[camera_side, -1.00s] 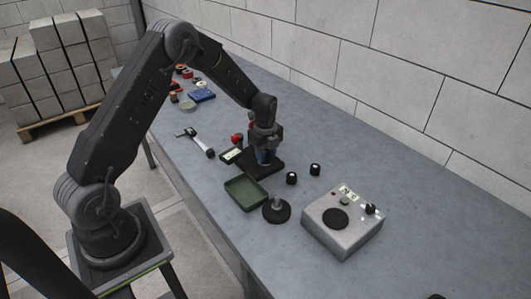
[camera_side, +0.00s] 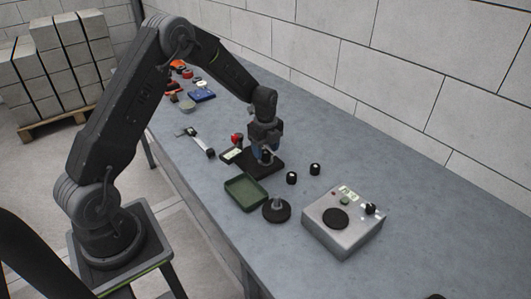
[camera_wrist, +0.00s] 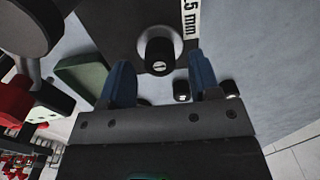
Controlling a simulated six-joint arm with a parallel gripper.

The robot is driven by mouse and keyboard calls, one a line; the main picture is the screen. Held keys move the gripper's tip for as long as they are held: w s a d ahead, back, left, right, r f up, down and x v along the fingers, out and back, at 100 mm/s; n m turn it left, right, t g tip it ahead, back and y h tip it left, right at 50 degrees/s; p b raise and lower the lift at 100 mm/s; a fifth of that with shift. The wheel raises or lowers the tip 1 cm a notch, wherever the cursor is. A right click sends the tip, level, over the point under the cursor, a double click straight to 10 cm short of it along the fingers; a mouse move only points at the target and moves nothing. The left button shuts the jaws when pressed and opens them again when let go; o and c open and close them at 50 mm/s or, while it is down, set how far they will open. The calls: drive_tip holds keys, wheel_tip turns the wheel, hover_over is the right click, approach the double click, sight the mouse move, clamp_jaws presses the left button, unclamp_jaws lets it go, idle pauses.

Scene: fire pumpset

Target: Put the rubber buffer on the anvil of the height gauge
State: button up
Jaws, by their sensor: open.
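In the side view my gripper (camera_side: 265,151) is over the dark base (camera_side: 270,168) of the height gauge, its blue fingers pointing down. In the wrist view the fingers (camera_wrist: 160,80) are apart. A black cylindrical rubber buffer (camera_wrist: 158,48) with a metal stud stands upright on the gauge, close to the fingertips and between their lines. The buffer hides the anvil under it, so I cannot tell how well it is centred. The gauge base (camera_wrist: 115,22) bears a white mm label. Two more black buffers stand on the bench (camera_side: 291,178) and (camera_side: 315,169).
A green tray (camera_side: 246,192) and a round black stand (camera_side: 277,211) are in front of the gauge. A grey tester box (camera_side: 342,222) is at the right.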

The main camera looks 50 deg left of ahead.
sight(266, 152)
drive_tip(key=s+d+r+n+t, duration=0.1)
drive_tip(key=s+d+r+n, duration=0.15)
drive_tip(key=r, duration=0.65)
drive_tip(key=s+d+r+n+t, duration=0.1)
drive_tip(key=s+d+r+n, duration=0.15)
drive_tip(key=r, duration=0.75)
drive_tip(key=s+d+r+n+t, duration=0.1)
drive_tip(key=s+d+n, duration=0.4)
drive_tip(key=s, duration=0.6)
drive_tip(key=s+d+r+n+t, duration=0.2)
drive_tip(key=s+d+r+n, duration=0.2)
drive_tip(key=s+n, duration=0.4)
drive_tip(key=s+d, duration=0.1)
drive_tip(key=s, duration=0.1)
drive_tip(key=shift+s+r+t, duration=0.3)
drive_tip(key=shift+s, duration=0.05)
